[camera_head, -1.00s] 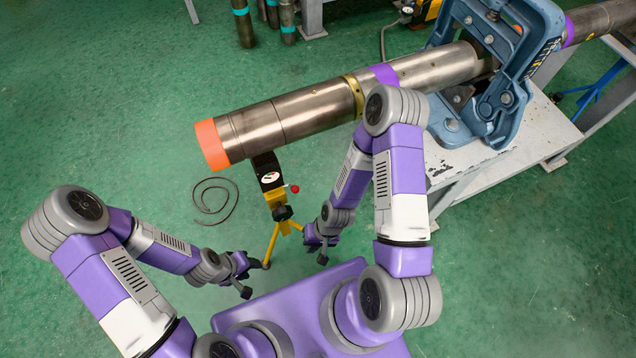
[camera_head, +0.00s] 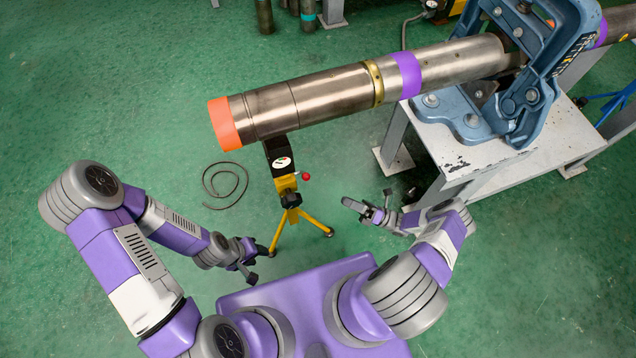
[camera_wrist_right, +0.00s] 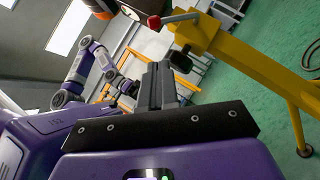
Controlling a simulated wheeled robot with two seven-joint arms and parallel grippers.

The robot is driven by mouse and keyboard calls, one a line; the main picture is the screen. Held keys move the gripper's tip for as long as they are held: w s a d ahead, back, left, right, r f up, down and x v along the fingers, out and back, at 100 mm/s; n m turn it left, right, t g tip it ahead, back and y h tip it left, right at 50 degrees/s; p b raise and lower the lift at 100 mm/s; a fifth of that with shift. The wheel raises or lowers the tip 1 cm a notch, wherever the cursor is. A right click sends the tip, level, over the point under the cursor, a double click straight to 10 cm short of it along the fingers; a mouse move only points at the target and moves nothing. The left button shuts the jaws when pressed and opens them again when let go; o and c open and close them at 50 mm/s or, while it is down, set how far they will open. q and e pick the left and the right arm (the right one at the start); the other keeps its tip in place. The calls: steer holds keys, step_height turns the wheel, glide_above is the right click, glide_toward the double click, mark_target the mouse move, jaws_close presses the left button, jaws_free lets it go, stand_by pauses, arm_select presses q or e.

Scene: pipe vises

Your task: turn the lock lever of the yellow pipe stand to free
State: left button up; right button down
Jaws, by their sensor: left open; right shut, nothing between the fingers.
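The yellow pipe stand (camera_head: 287,185) stands on the floor under the orange-ended pipe (camera_head: 330,97). Its red-tipped lock lever (camera_head: 305,176) sticks out to the right below a black block with a white dial (camera_head: 283,162). In the right wrist view the lever (camera_wrist_right: 182,17) shows at the top, by the yellow post (camera_wrist_right: 250,60) and a black knob (camera_wrist_right: 182,62). My right gripper (camera_head: 352,205) is shut and empty, to the right of the stand and apart from the lever. My left gripper (camera_head: 261,264) is open, low and left of the stand's legs.
A blue pipe vise (camera_head: 510,95) on a white bench (camera_head: 450,150) grips the pipe at upper right. A coiled cable (camera_head: 225,185) lies on the green floor left of the stand. Open floor lies between the stand and the bench.

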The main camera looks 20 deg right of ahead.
steer(key=d+t, duration=0.1)
arm_select(q)
steer(key=shift+r+p, duration=0.7)
arm_select(e)
glide_toward(309, 178)
steer(key=f+x, duration=0.1)
steer(key=x, duration=0.5)
steer(key=shift+w+a+m, duration=0.2)
steer(key=shift+w+m, duration=0.2)
steer(key=shift+w, duration=0.05)
arm_select(q)
steer(key=shift+r, duration=0.1)
